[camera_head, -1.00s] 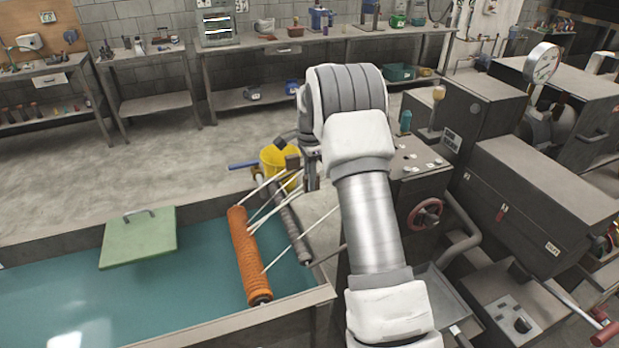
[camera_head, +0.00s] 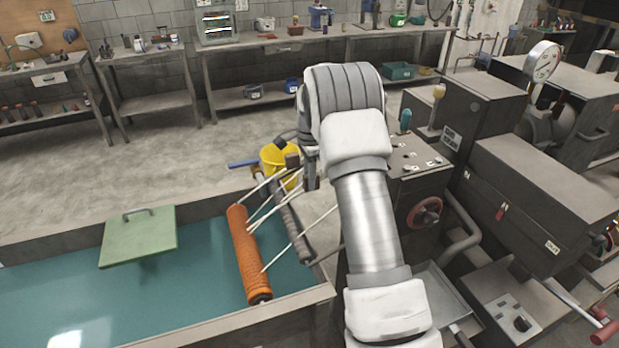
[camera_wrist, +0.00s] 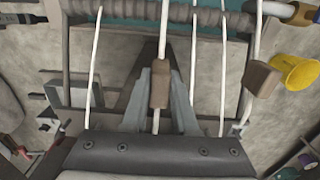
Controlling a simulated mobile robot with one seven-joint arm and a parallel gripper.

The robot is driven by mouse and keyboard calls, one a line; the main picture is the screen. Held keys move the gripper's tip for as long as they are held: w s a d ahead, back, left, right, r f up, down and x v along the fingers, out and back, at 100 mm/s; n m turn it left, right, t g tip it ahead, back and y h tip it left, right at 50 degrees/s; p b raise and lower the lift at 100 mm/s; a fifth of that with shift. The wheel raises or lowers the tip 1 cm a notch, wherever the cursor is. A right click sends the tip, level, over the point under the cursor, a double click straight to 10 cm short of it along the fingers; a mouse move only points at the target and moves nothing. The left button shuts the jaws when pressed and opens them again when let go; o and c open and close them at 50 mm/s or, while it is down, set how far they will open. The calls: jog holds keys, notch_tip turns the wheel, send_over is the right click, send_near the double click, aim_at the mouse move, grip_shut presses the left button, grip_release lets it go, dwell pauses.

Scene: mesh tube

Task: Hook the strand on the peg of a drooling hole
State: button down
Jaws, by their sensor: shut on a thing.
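Several white strands (camera_head: 293,243) run from the orange mesh tube (camera_head: 248,256) towards my gripper (camera_head: 308,172), which my wrist largely hides in the head view. Another brown block (camera_wrist: 262,78) sits at the right strand. No drooling hole or peg is clearly identifiable.
The tube lies over a water tank (camera_head: 60,295) with a green lid (camera_head: 140,237). A machine with a red handwheel (camera_head: 426,212) stands right of my arm. Open floor lies behind the tank.

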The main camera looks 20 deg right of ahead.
jog(key=shift+f+b, duration=0.85)
jog(key=shift+f, duration=0.6)
dwell(0.9)
jog(key=c, duration=0.6)
grip_release()
notch_tip(320, 180, up, 18)
jog(key=s+a+r+n+t, duration=0.1)
jog(key=s+a+r+n, duration=0.3)
jog(key=s+r, duration=0.3)
jog(key=s+a+r+n+t, duration=0.1)
jog(key=s+a+r+n, duration=0.15)
jog(key=s, duration=0.35)
jog(key=s+a+r+n+t, duration=0.1)
jog(key=s+n, duration=0.2)
jog(key=s, duration=0.2)
jog(key=s+a+f+n+t, duration=0.1)
jog(key=s+f+n, duration=0.1)
jog(key=s, duration=0.4)
jog(key=s+a+f+n, duration=0.2)
jog(key=s+n, duration=0.1)
jog(key=s, duration=0.3)
jog(key=s+a+f+n+t, duration=0.1)
jog(key=s+a+f+n, duration=0.1)
jog(key=s, duration=0.4)
jog(key=shift+s+f+n+t+b, duration=0.1)
jog(key=shift+f+n+t+b, duration=0.25)
jog(key=shift+f+n, duration=0.35)
